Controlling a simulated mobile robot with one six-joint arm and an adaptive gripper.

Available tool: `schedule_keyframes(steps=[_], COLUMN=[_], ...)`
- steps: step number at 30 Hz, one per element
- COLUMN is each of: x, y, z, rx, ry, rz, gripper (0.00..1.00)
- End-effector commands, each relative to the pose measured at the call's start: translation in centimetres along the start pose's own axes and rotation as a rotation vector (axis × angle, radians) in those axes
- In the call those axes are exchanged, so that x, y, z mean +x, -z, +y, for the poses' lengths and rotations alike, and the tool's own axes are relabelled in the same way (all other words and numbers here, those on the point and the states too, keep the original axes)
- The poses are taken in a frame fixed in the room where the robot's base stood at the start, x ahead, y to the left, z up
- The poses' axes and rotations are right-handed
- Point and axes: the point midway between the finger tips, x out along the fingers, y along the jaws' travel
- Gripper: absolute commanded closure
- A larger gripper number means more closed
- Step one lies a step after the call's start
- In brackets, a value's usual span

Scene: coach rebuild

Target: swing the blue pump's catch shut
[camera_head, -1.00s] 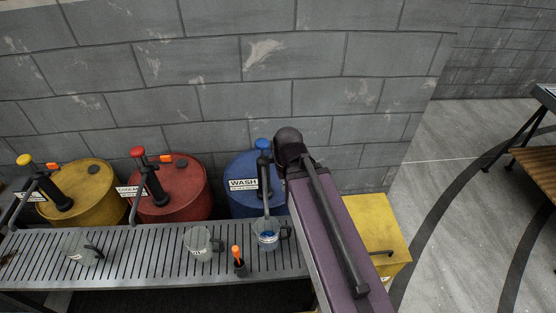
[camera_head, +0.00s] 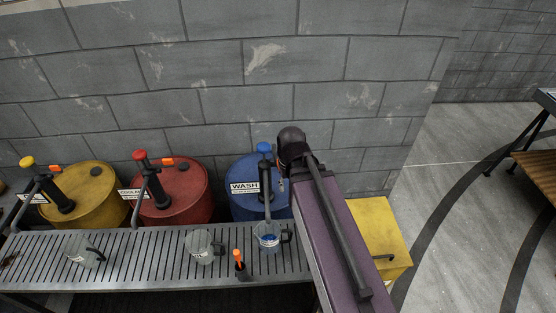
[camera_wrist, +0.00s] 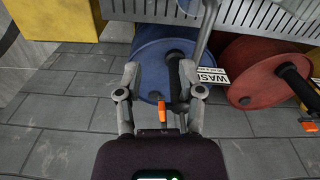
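The blue pump (camera_head: 265,165) stands on the blue drum labelled WASH (camera_head: 243,205). In the wrist view the black pump body (camera_wrist: 174,80) rises from the blue drum (camera_wrist: 150,55). The pump's orange catch (camera_wrist: 162,112) shows between the fingers and points toward the wrist; I cannot tell if it touches them. My gripper (camera_wrist: 158,70) is open, with its fingers apart over the drum, the right one beside the pump body. In the head view my arm hides the catch and most of the gripper.
A red drum (camera_head: 185,200) and a yellow drum (camera_head: 90,205) with pumps stand to the left. A slatted shelf (camera_head: 140,265) in front holds clear mugs, one with blue contents (camera_head: 268,240) under the blue spout. A block wall (camera_head: 220,90) is behind; a yellow box (camera_head: 378,230) is right.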

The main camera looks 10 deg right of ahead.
Motion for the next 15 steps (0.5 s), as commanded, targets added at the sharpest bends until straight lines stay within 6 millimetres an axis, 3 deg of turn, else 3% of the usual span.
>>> schedule_keyframes(steps=[12, 15], x=[-6.4, -7.4], y=[11.4, 13.5], z=[0.3, 0.3], rx=[-0.02, -0.026], ry=[0.001, 0.001], rz=[0.0, 0.0], gripper=[0.49, 0.49])
